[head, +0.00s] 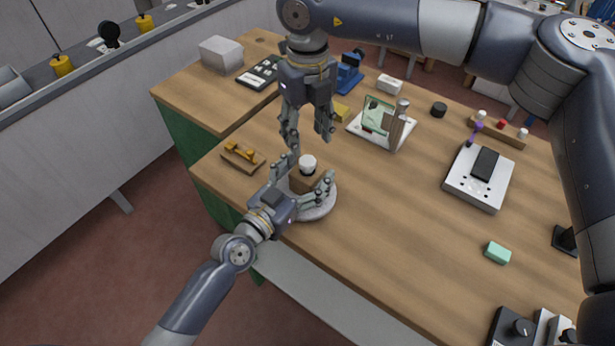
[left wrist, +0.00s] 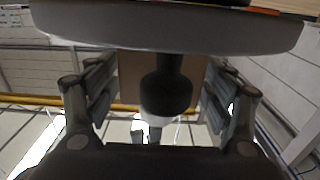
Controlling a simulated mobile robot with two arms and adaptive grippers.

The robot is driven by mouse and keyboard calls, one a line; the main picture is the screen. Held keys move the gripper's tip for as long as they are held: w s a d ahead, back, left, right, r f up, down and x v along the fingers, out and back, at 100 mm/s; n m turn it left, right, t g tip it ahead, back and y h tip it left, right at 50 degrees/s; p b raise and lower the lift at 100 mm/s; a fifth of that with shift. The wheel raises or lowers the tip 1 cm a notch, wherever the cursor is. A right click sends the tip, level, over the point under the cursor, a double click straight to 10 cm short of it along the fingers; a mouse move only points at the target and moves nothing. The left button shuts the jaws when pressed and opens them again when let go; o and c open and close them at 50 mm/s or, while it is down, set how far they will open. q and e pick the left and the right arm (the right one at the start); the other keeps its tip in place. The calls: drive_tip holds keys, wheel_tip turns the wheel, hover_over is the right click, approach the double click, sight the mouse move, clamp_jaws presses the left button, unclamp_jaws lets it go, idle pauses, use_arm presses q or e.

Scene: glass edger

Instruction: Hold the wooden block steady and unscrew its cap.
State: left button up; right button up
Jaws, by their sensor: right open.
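The wooden block (head: 304,182) stands on a round white plate (head: 322,211) near the table's front left edge. Its white cap (head: 308,163) is on top. My left gripper (head: 306,178) reaches in from the front, with one finger on each side of the block. The left wrist view is upside down: the block (left wrist: 131,78) lies between the fingers, which appear to meet its sides. The cap (left wrist: 158,127) is below it there, and a dark knobbed shape (left wrist: 167,88) hides part of the block. My right gripper (head: 311,142) is open, pointing down just above the cap, empty.
A wooden piece with yellow parts (head: 242,156) lies left of the plate. Behind the right gripper are a white stand with a green panel (head: 378,118) and a blue device (head: 349,72). A white box device (head: 479,179) and green block (head: 497,253) are right. The middle table is clear.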

sight(307, 160)
use_arm(q)
clamp_jaws()
use_arm(e)
drive_tip(key=m, duration=1.8)
drive_tip(key=s+m, duration=0.1)
drive_tip(key=m, duration=0.8)
drive_tip(key=shift+s+a+f+m, duration=0.1)
drive_tip(key=shift+a+f+m, duration=0.2)
drive_tip(key=shift+a+f, duration=0.1)
drive_tip(key=m, duration=0.2)
drive_tip(key=w+m, duration=0.1)
drive_tip(key=shift+w+d+r+m, duration=0.1)
drive_tip(key=shift+d+r+m, duration=0.2)
drive_tip(key=shift+d+m, duration=0.1)
drive_tip(key=shift+f, duration=3.9)
